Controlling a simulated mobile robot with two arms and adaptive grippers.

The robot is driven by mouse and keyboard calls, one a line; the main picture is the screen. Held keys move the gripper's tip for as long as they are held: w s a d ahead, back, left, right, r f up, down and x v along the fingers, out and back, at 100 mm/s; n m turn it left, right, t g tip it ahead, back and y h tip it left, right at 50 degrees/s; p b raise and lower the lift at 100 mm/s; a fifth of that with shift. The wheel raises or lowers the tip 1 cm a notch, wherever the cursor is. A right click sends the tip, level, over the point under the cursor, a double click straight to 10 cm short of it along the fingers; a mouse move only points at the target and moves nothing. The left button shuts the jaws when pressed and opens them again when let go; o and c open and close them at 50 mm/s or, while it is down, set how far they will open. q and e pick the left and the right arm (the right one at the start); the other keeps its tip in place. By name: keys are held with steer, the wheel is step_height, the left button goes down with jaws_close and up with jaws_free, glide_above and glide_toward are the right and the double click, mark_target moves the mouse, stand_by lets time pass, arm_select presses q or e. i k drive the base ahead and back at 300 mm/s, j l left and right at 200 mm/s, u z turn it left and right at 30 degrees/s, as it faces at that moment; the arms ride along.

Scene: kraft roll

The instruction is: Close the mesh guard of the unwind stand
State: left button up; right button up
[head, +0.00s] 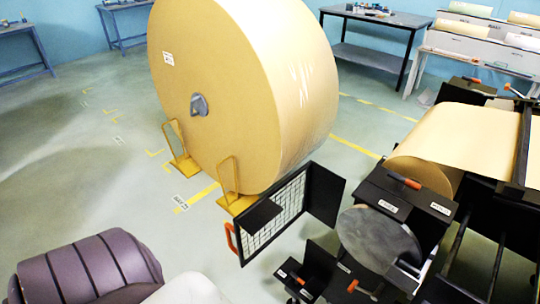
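The mesh guard (290,208) is a black-framed wire panel left of the unwind stand (400,205). It stands open, swung out to the left, away from the stand. An orange handle (231,237) is on its left, free edge. A dark plate covers part of the mesh, and a solid black panel (325,195) adjoins its right side. The stand is black and carries a brown paper roll (425,160) behind a round grey disc (378,238). Neither of my grippers is in view.
A huge kraft roll (230,90) stands on the floor close behind the guard, held by yellow chocks (235,200). Several orange-handled levers are on the stand. Workbenches (375,55) line the back. The floor (80,170) left of the roll is clear.

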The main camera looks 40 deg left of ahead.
mark_target(323, 190)
steer(key=j+z, duration=0.1)
steer(key=j, duration=0.35)
steer(key=k+j, duration=0.15)
steer(key=j, duration=0.25)
steer(key=j+z, duration=0.15)
steer(key=j, duration=0.3)
steer(key=k+j, duration=0.15)
steer(key=j, duration=0.25)
steer(key=k+j+z, duration=0.15)
steer(key=j, duration=0.3)
steer(key=k+j, duration=0.1)
steer(key=j, duration=0.3)
steer(key=i+z, duration=0.05)
